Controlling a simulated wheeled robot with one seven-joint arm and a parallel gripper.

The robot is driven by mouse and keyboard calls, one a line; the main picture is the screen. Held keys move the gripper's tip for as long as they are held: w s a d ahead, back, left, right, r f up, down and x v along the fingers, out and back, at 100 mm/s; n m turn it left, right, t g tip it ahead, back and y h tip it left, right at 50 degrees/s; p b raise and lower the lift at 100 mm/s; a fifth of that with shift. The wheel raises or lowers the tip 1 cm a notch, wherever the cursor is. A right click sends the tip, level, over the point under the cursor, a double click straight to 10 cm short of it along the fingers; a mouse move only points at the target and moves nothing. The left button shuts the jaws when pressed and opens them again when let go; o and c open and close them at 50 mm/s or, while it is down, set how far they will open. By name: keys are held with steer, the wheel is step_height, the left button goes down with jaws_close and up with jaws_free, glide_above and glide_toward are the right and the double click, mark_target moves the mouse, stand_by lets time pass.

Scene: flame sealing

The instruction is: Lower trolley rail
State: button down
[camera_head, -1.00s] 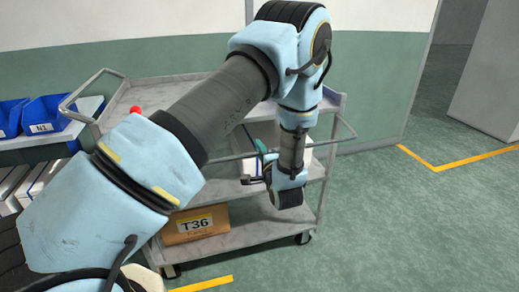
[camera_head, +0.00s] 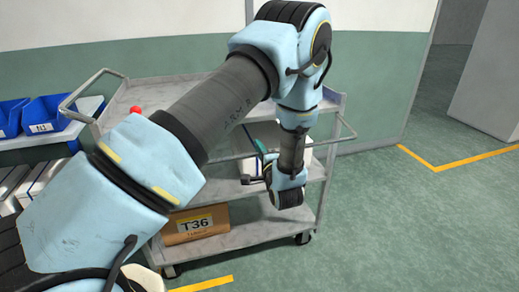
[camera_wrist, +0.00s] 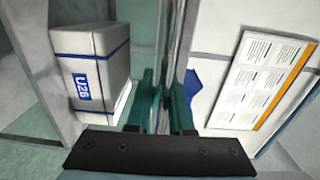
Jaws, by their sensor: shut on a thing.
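The grey metal trolley (camera_head: 250,236) stands against the wall, with my arm across much of it. Its thin rail (camera_head: 334,142) runs along the front, below the top shelf level and above the middle shelf. My gripper (camera_head: 261,149) is at the rail, partly hidden behind my wrist in the head view. In the wrist view, my gripper's green fingers (camera_wrist: 164,100) are closed around the narrow grey rail (camera_wrist: 179,45), which runs up and down the picture. The exact contact between fingers and rail is partly hidden.
A cardboard box labelled T36 (camera_head: 196,224) sits on the bottom shelf. Blue bins (camera_head: 48,113) stand at left. The floor at right (camera_head: 430,225) is clear.

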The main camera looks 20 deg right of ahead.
step_height(320, 180, up, 4)
steer(key=g+p, duration=0.2)
steer(key=p, duration=0.4)
steer(key=shift+s+f+g, duration=0.1)
steer(key=shift+g, duration=0.2)
steer(key=c, duration=0.8)
jaws_free()
steer(key=shift+s, duration=0.1)
steer(key=b+v, duration=0.2)
steer(key=v, duration=0.8)
steer(key=shift+s+b, duration=0.3)
steer(key=shift+b, duration=0.05)
